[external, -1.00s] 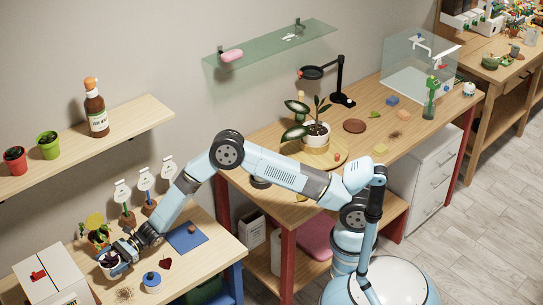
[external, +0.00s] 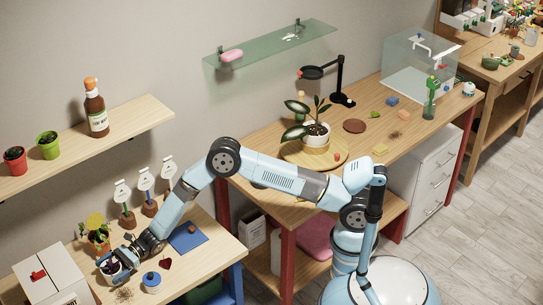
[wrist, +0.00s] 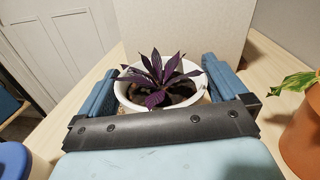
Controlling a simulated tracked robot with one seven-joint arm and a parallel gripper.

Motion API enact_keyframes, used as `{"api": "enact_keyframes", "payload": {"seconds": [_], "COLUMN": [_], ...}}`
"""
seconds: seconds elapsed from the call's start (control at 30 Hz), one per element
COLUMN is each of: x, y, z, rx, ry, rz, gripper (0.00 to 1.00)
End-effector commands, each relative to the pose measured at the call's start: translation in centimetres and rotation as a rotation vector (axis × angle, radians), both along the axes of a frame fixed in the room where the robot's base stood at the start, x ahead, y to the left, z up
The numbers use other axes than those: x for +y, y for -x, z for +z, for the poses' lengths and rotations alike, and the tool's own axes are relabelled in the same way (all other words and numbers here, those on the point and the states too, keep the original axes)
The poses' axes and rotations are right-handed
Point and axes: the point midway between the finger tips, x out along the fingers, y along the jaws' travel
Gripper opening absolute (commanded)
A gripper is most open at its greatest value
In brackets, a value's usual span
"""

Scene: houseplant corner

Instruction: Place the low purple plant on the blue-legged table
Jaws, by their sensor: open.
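The low purple plant (wrist: 160,76) has dark striped leaves and stands upright in a white pot (wrist: 127,96). In the external view, the plant (external: 111,267) is at the front left of the blue-legged table (external: 208,263), partly hidden by my gripper. My gripper (external: 114,262) is open, with a finger on each side of the pot. In the wrist view, the two blue fingers of my gripper (wrist: 160,95) flank the pot. The pot appears to rest on the tabletop; its base is hidden.
A white box (external: 52,278) stands close to the left. A blue mat (external: 188,236) and several labelled bulbs (external: 148,207) stand further back.

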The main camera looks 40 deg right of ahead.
Motion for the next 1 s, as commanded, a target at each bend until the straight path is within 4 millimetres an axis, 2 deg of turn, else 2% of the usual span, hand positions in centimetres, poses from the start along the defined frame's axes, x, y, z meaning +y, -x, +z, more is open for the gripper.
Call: {"api": "enact_keyframes", "payload": {"seconds": [0.17, 0.7, 0.83, 1.0], "x": [-0.9, -10.1, -11.4, -11.9], "y": [-0.2, -1.4, -1.6, -1.6], "z": [0.1, 0.2, 0.2, 0.2], "rx": [0.002, 0.001, 0.001, 0.0], "ry": [0.002, 0.001, 0.001, 0.0], "rz": [-0.001, -0.002, -0.002, 0.0], "gripper": [1.0, 1.0, 1.0, 1.0]}}
